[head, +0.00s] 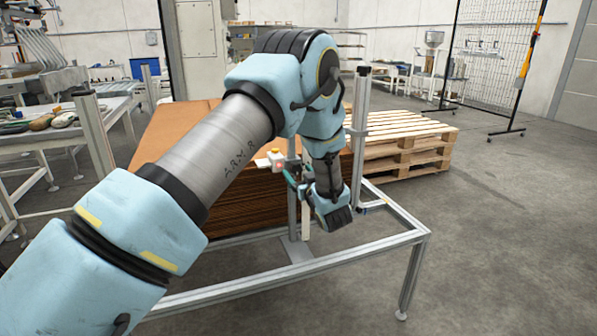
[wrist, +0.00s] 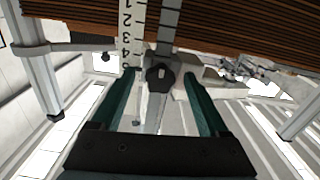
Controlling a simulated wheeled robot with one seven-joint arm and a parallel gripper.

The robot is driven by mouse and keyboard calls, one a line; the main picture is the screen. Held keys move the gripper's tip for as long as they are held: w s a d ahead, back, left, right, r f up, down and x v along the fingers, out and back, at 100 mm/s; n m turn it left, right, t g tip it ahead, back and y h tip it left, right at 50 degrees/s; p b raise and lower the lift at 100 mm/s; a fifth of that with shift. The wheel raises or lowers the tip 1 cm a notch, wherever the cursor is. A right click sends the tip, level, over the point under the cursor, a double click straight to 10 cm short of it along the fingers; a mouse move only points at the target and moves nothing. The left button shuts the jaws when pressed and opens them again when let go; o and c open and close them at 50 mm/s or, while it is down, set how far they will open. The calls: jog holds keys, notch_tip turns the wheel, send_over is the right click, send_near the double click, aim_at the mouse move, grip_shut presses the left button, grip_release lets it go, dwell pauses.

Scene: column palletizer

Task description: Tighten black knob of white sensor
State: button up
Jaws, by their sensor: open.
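The white sensor (head: 276,160) is a small white box with a red light, mounted at the metal post by the cardboard stack in the head view. The black knob (wrist: 159,79) is lobed and shows in the wrist view, in front of a metal bar. My gripper (wrist: 161,74) is open, with its two dark green fingers on either side of the knob. A gap shows between each finger and the knob. In the head view my gripper (head: 291,178) is close beside the sensor, and the knob is not distinguishable there.
A white ruler scale (wrist: 130,35) runs beside the bar. Stacked brown cardboard sheets (head: 230,207) stand behind an aluminium frame (head: 330,257). Wooden pallets (head: 400,145) are at the right. Open floor (head: 500,230) lies further right.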

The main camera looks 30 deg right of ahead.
jog(key=shift+w, duration=0.25)
grip_shut()
dwell(0.5)
